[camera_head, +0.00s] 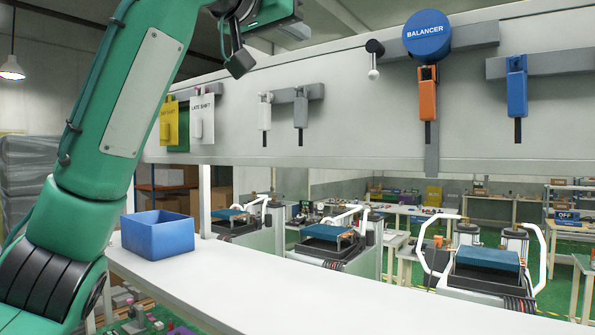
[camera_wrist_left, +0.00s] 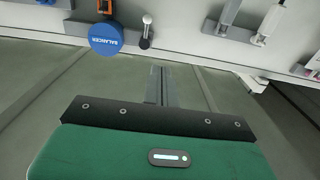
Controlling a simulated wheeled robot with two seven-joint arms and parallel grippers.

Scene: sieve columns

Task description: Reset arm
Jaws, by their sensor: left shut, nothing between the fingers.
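My left arm, green with dark joints, rises along the left of the head view and bends over at the top. My left gripper (camera_head: 238,62) is raised in front of the upper part of the white panel (camera_head: 350,130), clear of the hanging tools. In the left wrist view my left gripper (camera_wrist_left: 160,85) shows as narrow grey fingers beyond the dark edge of the green wrist. It is shut and empty. My right arm and gripper are not in view.
Orange (camera_head: 428,100) and blue (camera_head: 517,88) tools hang on the panel, with a round blue balancer (camera_head: 427,36) above the orange one. A blue bin (camera_head: 158,235) stands on the white shelf (camera_head: 260,285), beside my arm. The rest of the shelf looks clear.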

